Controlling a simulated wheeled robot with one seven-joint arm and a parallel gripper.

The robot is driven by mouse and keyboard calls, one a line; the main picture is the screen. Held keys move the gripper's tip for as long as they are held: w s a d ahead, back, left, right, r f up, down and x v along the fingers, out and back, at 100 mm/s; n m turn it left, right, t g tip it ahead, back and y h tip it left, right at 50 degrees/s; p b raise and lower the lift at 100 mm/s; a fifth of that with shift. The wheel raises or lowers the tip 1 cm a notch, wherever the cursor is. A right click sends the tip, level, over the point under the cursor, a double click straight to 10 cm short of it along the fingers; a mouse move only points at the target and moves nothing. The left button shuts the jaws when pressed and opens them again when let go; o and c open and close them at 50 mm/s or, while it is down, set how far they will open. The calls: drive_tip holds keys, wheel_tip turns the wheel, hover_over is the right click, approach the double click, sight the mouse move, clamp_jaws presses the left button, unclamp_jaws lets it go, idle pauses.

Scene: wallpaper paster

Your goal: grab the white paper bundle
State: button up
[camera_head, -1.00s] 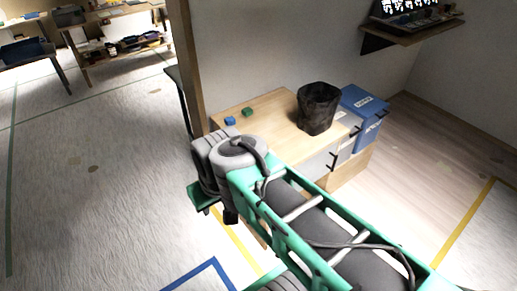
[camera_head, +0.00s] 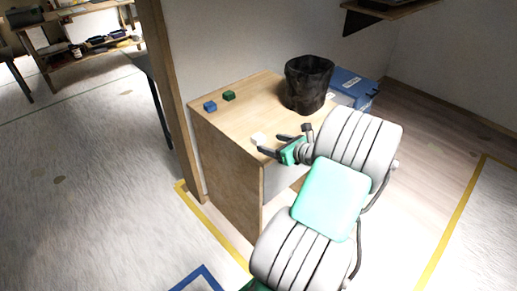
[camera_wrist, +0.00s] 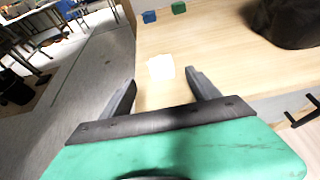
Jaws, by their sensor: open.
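The white paper bundle (camera_head: 258,139) is a small pale block on the near part of the wooden cabinet top. It also shows in the wrist view (camera_wrist: 161,67), just beyond and between the fingertips. My gripper (camera_head: 282,143) is open and empty at the front edge of the cabinet top. In the wrist view my gripper (camera_wrist: 160,78) has its two dark fingers spread apart, with the bundle ahead of them. I cannot tell whether either finger touches it.
A blue block (camera_head: 210,106) and a green block (camera_head: 229,95) lie farther back on the wooden cabinet (camera_head: 232,165). A black bin-like container (camera_head: 307,84) stands to their right. Blue boxes (camera_head: 352,84) are behind it. A wooden post (camera_head: 170,100) rises at the left.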

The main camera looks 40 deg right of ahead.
sight(262, 139)
drive_tip(key=x, duration=0.7)
drive_tip(key=shift+w+d+b, duration=0.15)
drive_tip(key=shift+w+b, duration=0.2)
drive_tip(key=shift+r, duration=0.1)
drive_tip(key=shift+c, duration=0.3)
drive_tip(key=c, duration=1.3)
